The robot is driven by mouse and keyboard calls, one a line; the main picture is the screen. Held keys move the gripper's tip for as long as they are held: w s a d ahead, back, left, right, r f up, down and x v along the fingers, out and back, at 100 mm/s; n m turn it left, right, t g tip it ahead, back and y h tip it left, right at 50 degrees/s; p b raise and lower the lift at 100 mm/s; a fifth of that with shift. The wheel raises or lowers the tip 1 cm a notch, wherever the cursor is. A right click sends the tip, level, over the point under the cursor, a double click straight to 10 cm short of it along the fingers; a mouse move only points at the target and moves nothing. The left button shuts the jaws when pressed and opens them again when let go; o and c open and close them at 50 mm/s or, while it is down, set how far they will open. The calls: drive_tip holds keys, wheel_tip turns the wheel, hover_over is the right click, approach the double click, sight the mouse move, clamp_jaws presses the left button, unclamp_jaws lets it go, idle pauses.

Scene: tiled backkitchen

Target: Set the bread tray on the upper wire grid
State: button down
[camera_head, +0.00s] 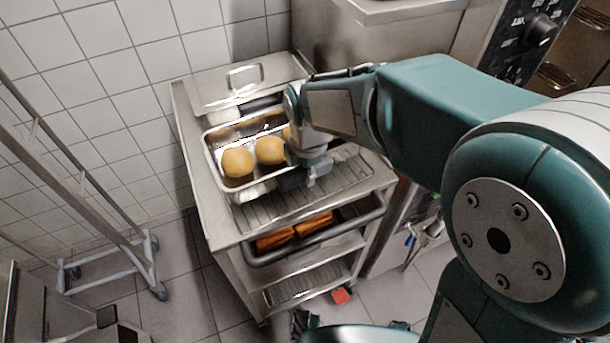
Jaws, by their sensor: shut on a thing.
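The bread tray (209,160) is a shiny metal pan with several round golden rolls (270,150) in it. It is over the top of a steel rack trolley. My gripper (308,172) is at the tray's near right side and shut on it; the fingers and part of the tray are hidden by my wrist. The upper wire grid (270,211) shows in front of the tray and to its right. The tray covers the grid's back left part. I cannot tell whether the tray touches the grid or hangs just above it.
A lidded steel pan (245,78) sits on the trolley top behind the tray. Below the grid, a dark-railed shelf holds brown loaves (292,232), with a lower wire grid (305,283) under it. A wheeled metal frame (105,270) stands left; tiled floor lies between.

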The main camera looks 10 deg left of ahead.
drive_tip(key=shift+a+f, duration=0.2)
drive_tip(key=shift+f, duration=1)
drive_tip(key=shift+d, duration=0.15)
drive_tip(key=shift+c, duration=2)
unclamp_jaws()
drive_tip(key=shift+f, duration=0.1)
